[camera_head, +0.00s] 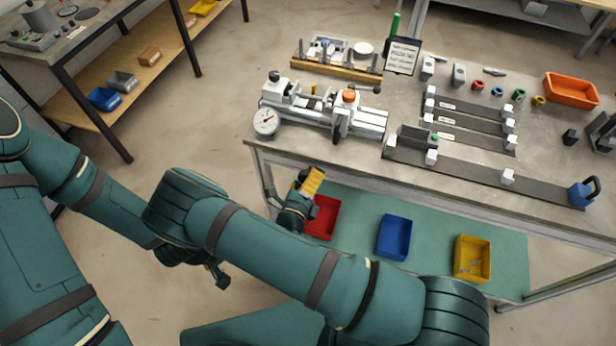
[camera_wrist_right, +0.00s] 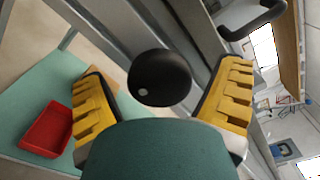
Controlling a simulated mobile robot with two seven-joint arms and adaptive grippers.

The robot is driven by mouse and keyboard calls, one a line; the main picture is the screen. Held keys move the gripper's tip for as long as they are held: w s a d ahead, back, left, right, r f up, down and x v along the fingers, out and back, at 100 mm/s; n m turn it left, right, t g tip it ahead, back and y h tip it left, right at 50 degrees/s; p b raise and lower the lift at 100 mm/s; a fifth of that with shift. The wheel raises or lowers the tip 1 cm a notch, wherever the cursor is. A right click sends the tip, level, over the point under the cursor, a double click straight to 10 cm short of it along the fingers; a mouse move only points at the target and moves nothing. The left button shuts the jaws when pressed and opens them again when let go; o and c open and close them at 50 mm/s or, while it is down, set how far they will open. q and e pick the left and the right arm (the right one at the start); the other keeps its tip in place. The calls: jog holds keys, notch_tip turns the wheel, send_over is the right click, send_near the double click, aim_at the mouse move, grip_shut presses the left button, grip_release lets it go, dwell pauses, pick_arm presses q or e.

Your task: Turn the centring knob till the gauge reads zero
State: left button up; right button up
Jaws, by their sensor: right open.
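A white clamping jig (camera_head: 372,122) stands on the bench near its left front corner. A round dial gauge (camera_head: 265,121) is at its left end; its needle is too small to read. A dark round wheel (camera_head: 340,126) sits on the jig's front side, below an orange-topped post (camera_head: 348,97). My right gripper (camera_head: 312,182) is just below and in front of the bench edge, yellow fingers pointing up. In the right wrist view a black round knob (camera_wrist_right: 160,78) with a pale dot shows between the spread fingers, clear of both. My left gripper (camera_head: 217,275) is low, mostly behind my right arm.
A wooden rack (camera_head: 336,70) and a small sign (camera_head: 402,56) stand behind the jig. Dark rails with white blocks (camera_head: 470,165) and an orange bin (camera_head: 571,91) fill the right side. Below are red (camera_head: 322,217), blue (camera_head: 394,238) and yellow (camera_head: 472,258) bins.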

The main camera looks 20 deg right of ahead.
jog(key=v, duration=0.7)
jog(key=shift+s+a, duration=0.1)
jog(key=shift+s, duration=0.05)
dwell(0.3)
